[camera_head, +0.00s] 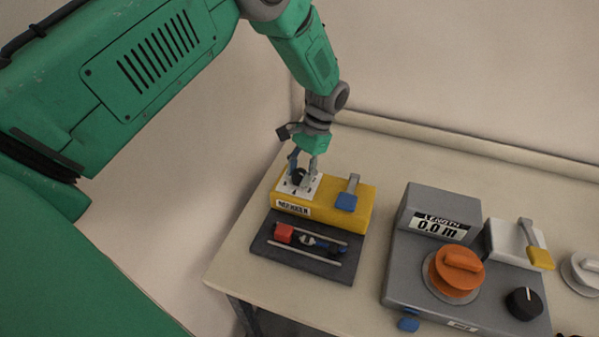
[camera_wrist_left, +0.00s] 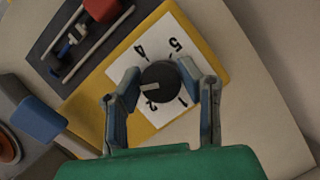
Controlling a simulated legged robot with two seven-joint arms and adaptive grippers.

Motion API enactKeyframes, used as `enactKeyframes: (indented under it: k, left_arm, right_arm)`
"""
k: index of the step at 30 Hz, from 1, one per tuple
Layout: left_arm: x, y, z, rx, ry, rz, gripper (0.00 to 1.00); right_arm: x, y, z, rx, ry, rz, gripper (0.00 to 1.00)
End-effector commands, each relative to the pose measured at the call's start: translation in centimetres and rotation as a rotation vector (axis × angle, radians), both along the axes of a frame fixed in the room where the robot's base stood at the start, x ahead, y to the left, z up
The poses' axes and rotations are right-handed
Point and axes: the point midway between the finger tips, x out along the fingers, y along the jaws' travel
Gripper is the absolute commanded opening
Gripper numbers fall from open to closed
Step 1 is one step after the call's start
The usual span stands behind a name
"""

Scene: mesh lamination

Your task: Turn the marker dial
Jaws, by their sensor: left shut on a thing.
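The marker dial (camera_head: 299,176) is a round black knob with a pale pointer line, on a white number plate (camera_head: 286,188) on top of the yellow box (camera_head: 343,215). In the left wrist view the dial (camera_wrist_left: 160,82) sits between the fingers, and its pointer line faces left in the picture. The numbers 4, 5, 1 and 2 show around it on the plate; fingers cover part of the plate. My left gripper (camera_head: 302,170) points down and is shut on the dial from both sides. My right gripper is not in view.
A blue-tipped lever (camera_head: 346,201) stands at the box's right. A dark tray (camera_head: 306,250) with rails and a red block lies in front. Further right is a grey length unit (camera_head: 439,214) with an orange knob (camera_head: 456,272), a black knob and a yellow-tipped lever.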

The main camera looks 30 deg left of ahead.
Motion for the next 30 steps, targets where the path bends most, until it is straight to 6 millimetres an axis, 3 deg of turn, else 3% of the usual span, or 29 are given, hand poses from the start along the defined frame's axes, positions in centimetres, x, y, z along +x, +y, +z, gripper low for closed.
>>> enactKeyframes:
  k: [16,17,18,30]
  left_arm:
    - [0.61,-0.02,0.24,0.000,-0.020,-0.027,0.04]
    - [0.61,-0.02,0.24,0.000,-0.020,-0.027,0.39]
    - [0.60,-0.03,0.24,0.000,-0.019,-0.027,0.53]
    - [0.33,-0.08,0.63,0.000,-0.010,-0.026,0.53]
  right_arm:
    - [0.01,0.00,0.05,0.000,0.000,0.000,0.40]
    - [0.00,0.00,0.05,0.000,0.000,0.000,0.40]
    - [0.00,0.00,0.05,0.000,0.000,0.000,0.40]
    - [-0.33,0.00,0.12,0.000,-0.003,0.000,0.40]
